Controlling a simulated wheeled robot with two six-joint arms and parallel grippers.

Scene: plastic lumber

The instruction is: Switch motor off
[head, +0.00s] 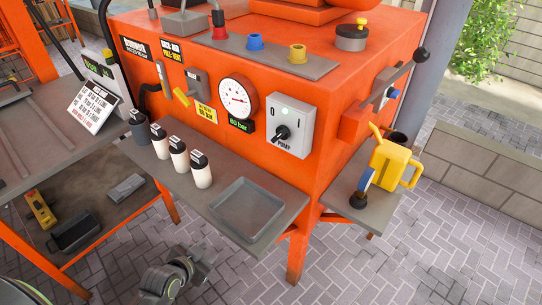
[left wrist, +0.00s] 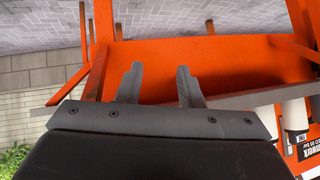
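A light grey switch box (head: 290,125) marked PUMP, with 0 and I, is on the front of the orange machine (head: 330,90). Its black rotary knob (head: 282,132) sits slanted under a small pale-green lamp; which mark it points to is hard to tell. No label reading "motor" is legible. My left gripper (head: 190,268) is low at the bottom of the head view, below the front shelf and apart from the switch box. In the left wrist view its two fingers (left wrist: 159,82) are spread with nothing between them. My right gripper is not in view.
A shelf with a grey tray (head: 247,208) and several bottles (head: 180,158) juts out below the switch box. A pressure gauge (head: 235,98) is left of it. A yellow can (head: 392,165) stands on the right side shelf. A workbench (head: 60,140) is at left.

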